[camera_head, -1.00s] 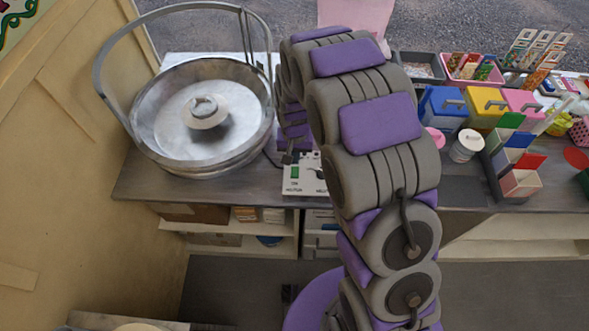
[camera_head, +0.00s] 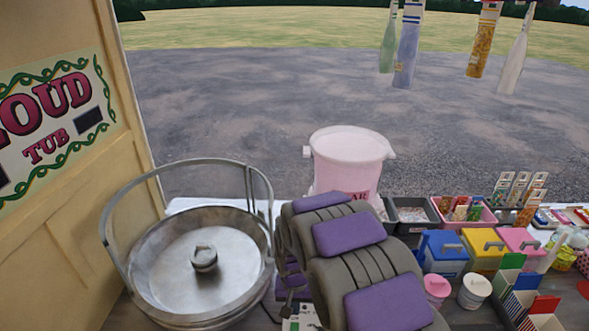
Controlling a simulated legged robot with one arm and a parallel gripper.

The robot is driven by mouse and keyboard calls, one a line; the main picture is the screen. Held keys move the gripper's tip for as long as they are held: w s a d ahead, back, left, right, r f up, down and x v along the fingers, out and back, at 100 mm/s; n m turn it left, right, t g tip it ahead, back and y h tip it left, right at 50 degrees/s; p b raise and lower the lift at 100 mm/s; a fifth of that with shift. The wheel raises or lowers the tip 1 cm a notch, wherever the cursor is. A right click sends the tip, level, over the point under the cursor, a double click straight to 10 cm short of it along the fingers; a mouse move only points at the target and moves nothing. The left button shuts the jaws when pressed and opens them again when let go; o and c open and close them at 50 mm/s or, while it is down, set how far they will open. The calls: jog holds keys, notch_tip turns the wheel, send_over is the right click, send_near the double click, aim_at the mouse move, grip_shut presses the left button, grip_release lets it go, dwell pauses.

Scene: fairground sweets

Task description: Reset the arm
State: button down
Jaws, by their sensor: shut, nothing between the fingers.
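My grey and purple arm rises from the bottom of the head view and arches over the counter. Its far end bends down behind the upper links, beside the metal bowl. My gripper does not show; the arm's own links hide that end. I cannot see anything held.
A round metal bowl (camera_head: 150,268) with a raised hoop and a central hub stands left of my arm. A pink tub (camera_head: 346,168) stands behind the arm. Blue (camera_head: 443,254) and yellow (camera_head: 484,248) lidded boxes and a pink tray (camera_head: 463,226) crowd the right. Bagged sweets (camera_head: 484,38) hang above.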

jog(key=s+d+r+g+b, duration=0.1)
jog(key=s+d+r, duration=0.5)
jog(key=s+r, duration=0.3)
jog(key=s+d+r, duration=0.6)
jog(key=s+r, duration=0.1)
jog(key=s, duration=0.5)
jog(key=s+d+r, duration=0.2)
jog(key=s, duration=0.9)
jog(key=shift+g+b, duration=0.3)
jog(key=shift+g, duration=0.1)
jog(key=shift+s+r, duration=0.1)
